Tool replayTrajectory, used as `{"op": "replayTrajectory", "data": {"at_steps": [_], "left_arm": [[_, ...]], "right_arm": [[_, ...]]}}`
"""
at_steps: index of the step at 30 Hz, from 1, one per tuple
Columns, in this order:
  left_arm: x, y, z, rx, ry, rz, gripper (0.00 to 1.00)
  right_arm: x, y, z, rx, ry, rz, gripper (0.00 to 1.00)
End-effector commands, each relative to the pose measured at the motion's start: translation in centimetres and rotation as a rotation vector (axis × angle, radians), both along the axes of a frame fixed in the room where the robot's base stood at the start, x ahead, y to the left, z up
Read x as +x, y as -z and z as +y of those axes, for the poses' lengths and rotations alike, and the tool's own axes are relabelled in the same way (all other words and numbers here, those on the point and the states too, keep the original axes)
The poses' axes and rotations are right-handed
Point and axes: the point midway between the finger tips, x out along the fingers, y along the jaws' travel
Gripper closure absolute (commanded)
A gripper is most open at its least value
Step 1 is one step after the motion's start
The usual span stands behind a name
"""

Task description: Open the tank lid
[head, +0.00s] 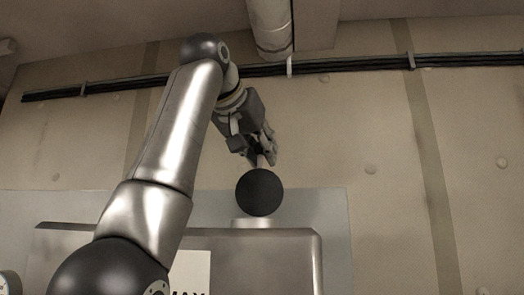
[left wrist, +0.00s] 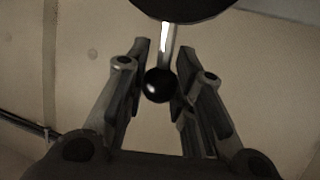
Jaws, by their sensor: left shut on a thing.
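The tank lid (head: 259,192) is a dark round disc above the pale neck (head: 257,222) of the grey metal tank (head: 270,250). Its round face is turned toward the head camera, so it looks tilted up. My left gripper (head: 263,157) is just above the lid. In the left wrist view, the lid's dark underside or edge (left wrist: 182,8) shows at the top, with a thin metal rod (left wrist: 167,45) ending in a black ball knob (left wrist: 159,85). The left gripper's fingers (left wrist: 158,78) are shut around the knob. My right gripper is not in view.
A pale wall with dark cables (head: 350,64) runs behind the tank. A thick pipe (head: 270,25) comes down from above, near my left wrist. A white label (head: 190,272) is on the tank front, partly hidden by my arm. Space right of the tank is clear.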

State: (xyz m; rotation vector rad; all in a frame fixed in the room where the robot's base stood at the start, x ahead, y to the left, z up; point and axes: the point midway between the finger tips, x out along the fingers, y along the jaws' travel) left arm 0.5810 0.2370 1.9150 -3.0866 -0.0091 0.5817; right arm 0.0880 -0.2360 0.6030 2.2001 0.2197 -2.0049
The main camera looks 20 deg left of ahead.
Motion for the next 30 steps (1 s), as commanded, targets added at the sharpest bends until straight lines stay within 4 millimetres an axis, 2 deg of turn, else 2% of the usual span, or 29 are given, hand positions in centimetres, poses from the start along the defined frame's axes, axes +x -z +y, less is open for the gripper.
{"op": "replayTrajectory", "data": {"at_steps": [7, 8, 13, 23, 26, 30], "left_arm": [[0.0, 0.0, 0.0, 0.000, 0.000, -0.001, 1.00], [0.0, 0.0, 0.0, 0.000, 0.000, -0.001, 0.73], [0.0, -0.1, 0.0, 0.000, 0.000, -0.002, 0.53], [-0.2, -0.1, 0.0, 0.000, 0.000, -0.003, 0.53], [-1.0, -0.5, 0.0, 0.000, 0.000, -0.005, 0.53], [-3.4, -1.5, 0.0, 0.000, 0.000, -0.007, 0.53]], "right_arm": [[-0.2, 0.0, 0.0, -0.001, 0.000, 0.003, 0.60], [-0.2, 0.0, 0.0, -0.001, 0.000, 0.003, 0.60], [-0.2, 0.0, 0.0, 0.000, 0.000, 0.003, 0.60], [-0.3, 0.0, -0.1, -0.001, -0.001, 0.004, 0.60], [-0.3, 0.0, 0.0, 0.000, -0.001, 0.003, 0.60], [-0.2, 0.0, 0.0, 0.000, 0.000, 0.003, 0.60]]}}
